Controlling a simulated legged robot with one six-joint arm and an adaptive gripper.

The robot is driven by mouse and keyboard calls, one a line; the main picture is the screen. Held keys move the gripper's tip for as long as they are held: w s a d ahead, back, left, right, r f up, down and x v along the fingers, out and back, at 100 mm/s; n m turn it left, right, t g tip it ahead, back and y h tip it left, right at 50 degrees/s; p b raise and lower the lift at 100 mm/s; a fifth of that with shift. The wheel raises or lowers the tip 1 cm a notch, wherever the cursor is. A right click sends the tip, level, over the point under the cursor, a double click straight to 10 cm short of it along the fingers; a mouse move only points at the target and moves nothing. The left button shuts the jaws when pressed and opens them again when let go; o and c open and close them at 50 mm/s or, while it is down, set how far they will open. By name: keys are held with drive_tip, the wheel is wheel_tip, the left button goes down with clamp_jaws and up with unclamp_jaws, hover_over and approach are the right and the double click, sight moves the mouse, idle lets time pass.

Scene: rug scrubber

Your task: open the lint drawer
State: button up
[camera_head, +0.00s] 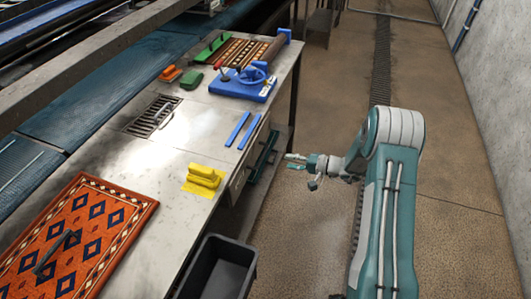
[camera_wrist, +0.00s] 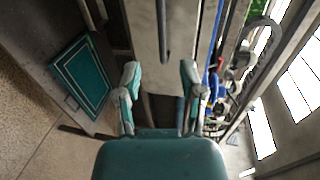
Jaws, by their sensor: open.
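The steel bench has a pale drawer front (camera_head: 238,181) in its right side, just below the top edge. I take this for the lint drawer; it looks shut, and I cannot be sure of any gap. In the wrist view, a pale metal panel (camera_wrist: 178,68) lies ahead, with a dark bar handle (camera_wrist: 163,32) running up from its middle. My gripper (camera_head: 293,161) is to the right of the bench side, apart from it. In the wrist view my gripper (camera_wrist: 159,78) is open and empty, its two fingers spread wide, with the handle beyond the gap between them.
On the bench top are a yellow brush (camera_head: 203,176), blue strips (camera_head: 244,129), a blue tool (camera_head: 243,84), a drain grate (camera_head: 153,116) and a patterned rug (camera_head: 82,233). A black bin (camera_head: 218,268) stands beside the bench. The floor on the right is clear.

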sight(261, 158)
drive_tip(key=x, duration=1.1)
drive_tip(key=shift+s+r, duration=0.1)
drive_tip(key=shift+r, duration=0.05)
drive_tip(key=shift+a, duration=0.1)
clamp_jaws()
